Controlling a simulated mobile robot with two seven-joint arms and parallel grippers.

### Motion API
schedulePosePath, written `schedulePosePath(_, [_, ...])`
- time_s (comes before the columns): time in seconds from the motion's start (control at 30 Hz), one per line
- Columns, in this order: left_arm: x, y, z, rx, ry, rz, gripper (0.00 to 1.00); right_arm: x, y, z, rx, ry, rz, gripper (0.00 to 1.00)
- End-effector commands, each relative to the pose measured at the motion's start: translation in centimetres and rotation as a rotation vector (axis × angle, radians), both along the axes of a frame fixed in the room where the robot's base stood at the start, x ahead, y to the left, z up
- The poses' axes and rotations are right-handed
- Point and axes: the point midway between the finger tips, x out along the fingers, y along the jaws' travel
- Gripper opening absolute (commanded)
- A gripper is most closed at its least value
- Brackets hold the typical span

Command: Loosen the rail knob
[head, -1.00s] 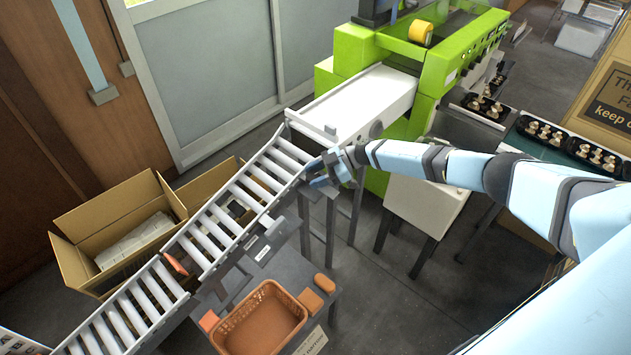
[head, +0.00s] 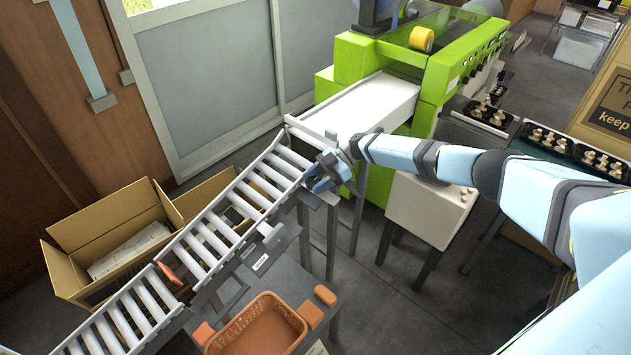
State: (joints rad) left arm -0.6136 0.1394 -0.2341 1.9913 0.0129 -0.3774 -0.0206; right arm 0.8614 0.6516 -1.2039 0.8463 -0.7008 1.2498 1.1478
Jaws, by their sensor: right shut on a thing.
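The roller conveyor (head: 214,231) slopes from the green machine down to the lower left, with a side rail (head: 246,228) along its near edge. My right gripper (head: 313,184) is at the upper end of that rail, by the joint with the white belt. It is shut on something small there. I take this to be the rail knob, but the fingers hide it. My left gripper is out of the picture.
The green machine (head: 462,62) with its white infeed belt (head: 366,108) stands behind the gripper. An orange basket (head: 238,338) sits on a grey table below. Open cardboard boxes (head: 84,222) stand left of the conveyor. Black mushroom trays (head: 561,143) are at right.

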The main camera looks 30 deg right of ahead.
Motion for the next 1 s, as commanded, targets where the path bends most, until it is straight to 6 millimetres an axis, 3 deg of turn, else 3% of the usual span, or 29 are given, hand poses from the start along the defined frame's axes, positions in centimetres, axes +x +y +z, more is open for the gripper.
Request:
schedulePosePath(0.03, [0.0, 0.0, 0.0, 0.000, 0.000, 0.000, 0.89, -0.1, 0.1, -0.1, 0.001, 0.000, 0.002, 0.22])
schedulePosePath(0.07, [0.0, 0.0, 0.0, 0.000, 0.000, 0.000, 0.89, -0.1, 0.1, -0.1, 0.001, 0.000, 0.002, 0.50])
schedulePosePath(0.17, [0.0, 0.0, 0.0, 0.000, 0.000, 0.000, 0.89, -0.1, 0.1, -0.1, 0.001, 0.000, 0.002, 0.71])
schedulePosePath(0.57, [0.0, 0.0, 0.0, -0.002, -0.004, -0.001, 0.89, 0.0, -0.9, 0.3, 0.000, 0.000, -0.001, 0.71])
schedulePosePath(1.0, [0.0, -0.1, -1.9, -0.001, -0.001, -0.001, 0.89, 0.0, -9.3, 4.1, 0.000, -0.001, 0.000, 0.71])
